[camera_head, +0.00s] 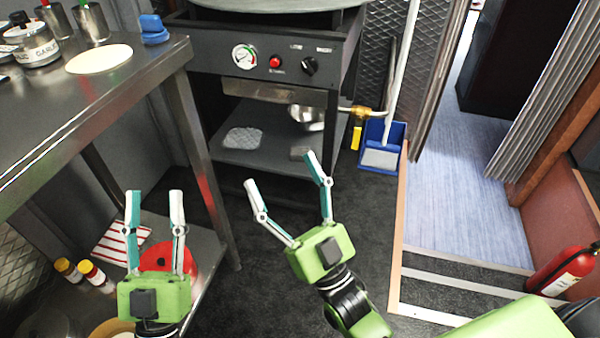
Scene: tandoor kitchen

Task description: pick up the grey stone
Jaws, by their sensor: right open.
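A blue dustpan (382,146) stands right of the stand. The steel table (95,110) and its leg border the left. A fire extinguisher (563,268) is at the right.

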